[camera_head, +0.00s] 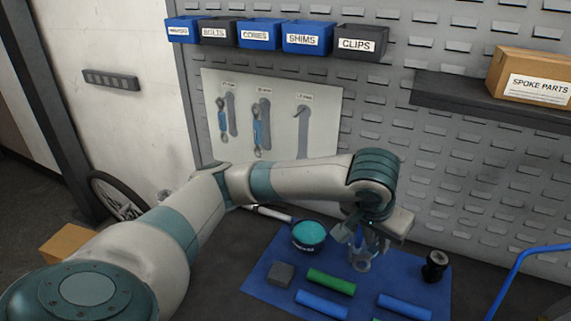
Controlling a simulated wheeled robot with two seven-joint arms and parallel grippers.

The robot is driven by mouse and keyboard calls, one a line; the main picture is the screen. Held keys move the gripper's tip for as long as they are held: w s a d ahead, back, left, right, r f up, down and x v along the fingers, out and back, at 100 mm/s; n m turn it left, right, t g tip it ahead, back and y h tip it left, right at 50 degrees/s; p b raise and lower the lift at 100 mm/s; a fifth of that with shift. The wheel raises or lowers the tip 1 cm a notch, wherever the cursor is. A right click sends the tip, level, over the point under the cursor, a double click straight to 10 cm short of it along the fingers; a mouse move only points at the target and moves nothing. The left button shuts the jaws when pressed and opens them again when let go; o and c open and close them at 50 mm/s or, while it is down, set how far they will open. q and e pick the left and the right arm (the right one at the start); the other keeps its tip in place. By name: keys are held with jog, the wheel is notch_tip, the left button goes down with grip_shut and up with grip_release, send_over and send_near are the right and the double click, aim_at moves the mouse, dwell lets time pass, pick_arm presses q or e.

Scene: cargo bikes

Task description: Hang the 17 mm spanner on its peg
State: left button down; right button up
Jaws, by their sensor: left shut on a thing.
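My left gripper (369,236) is over the blue mat (265,283), shut on what looks like the 17 mm spanner (361,264). A grey ring-like end hangs below the fingers, close above the mat or touching it; I cannot tell which. The fingers hide much of the rest. The pale shadow board (325,92) on the back wall has three labelled places. The right place has a peg (301,110) with a bare grey outline. The labels are too small to read surely. My right gripper is out of view.
On the mat are a teal-topped tin (309,234), a grey block (281,274), a green roll (331,282), blue rolls (404,306) and a black part (435,266). Labelled bins (361,42) hang above the board. A shelf (455,98) bears a carton (533,76).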

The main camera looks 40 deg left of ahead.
pick_arm(q)
jog(key=shift+s+r, duration=0.1)
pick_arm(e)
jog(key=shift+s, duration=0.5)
pick_arm(q)
jog(key=shift+d, duration=0.15)
